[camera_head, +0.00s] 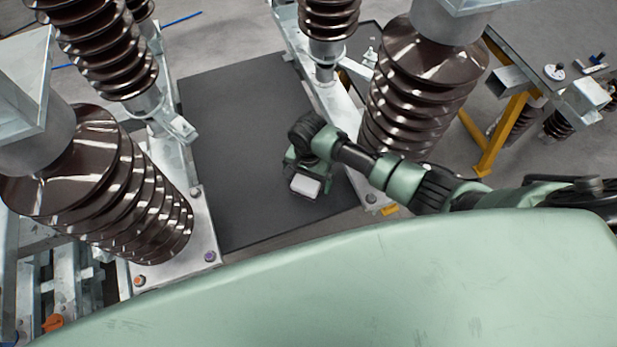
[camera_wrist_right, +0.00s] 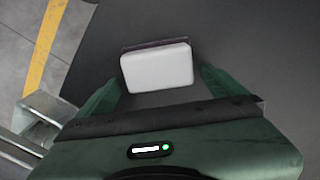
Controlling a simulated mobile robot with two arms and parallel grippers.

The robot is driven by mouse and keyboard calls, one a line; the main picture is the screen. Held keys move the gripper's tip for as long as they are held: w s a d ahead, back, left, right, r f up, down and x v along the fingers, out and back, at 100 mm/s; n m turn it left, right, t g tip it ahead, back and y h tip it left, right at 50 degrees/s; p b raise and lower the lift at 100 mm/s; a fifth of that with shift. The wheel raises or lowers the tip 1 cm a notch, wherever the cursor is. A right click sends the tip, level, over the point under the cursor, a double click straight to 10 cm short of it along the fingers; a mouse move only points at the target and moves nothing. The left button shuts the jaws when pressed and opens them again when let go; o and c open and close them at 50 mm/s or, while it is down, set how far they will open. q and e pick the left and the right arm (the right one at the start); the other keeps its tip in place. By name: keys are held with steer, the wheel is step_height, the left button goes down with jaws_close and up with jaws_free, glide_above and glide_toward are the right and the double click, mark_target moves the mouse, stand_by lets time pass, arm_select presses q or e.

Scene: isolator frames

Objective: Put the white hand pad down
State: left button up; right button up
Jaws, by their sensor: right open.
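The white hand pad (camera_head: 305,185) is a small white block with rounded corners. It shows at my right gripper (camera_head: 304,190) in the head view, over the dark mat. In the right wrist view the white hand pad (camera_wrist_right: 157,67) lies ahead of my right gripper (camera_wrist_right: 158,85), between its two green fingers. The fingers are spread, with a gap visible on each side of the pad. A thin dark edge shows along the pad's far side. Whether the pad rests flat on the mat is hard to tell. My left gripper is not in view.
The dark mat (camera_head: 235,130) is mostly bare. Brown ribbed insulators stand on both sides, one at left (camera_head: 110,190) and one at right (camera_head: 420,85), on metal frames. A table (camera_head: 560,60) with gauges and a yellow leg stands at the far right.

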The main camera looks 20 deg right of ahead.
mark_target(308, 178)
step_height(308, 178, up, 10)
steer(key=p, duration=0.9)
steer(key=shift+r, duration=0.1)
steer(key=shift+r+b, duration=0.3)
steer(key=shift+r, duration=0.75)
steer(key=shift+s+f, duration=0.1)
